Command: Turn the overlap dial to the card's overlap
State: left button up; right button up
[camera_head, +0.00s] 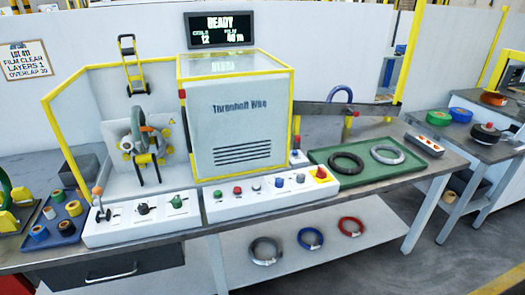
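The card (28,61) hangs on the wall at the upper left. It reads film clear, layers 1, and an overlap number that looks like 30 or 39. The left control panel (128,231) on the bench front carries a lever (98,196), a black dial (143,208) and a green dial (177,201). Their labels are too small to read, so I cannot tell which one is the overlap dial or its setting. Neither of my grippers is in view.
A second panel (240,211) with several coloured buttons adjoins on the right. Behind stand a wrapping ring (140,125), a white cabinet (240,120) and a READY display (220,30). A green tray (325,172) holds two coils. A blue tray (72,226) holds film rolls.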

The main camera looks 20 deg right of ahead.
aim_at(300, 177)
jog(key=i+l+z, duration=0.1)
jog(key=z, duration=1.55)
jog(key=i, duration=0.65)
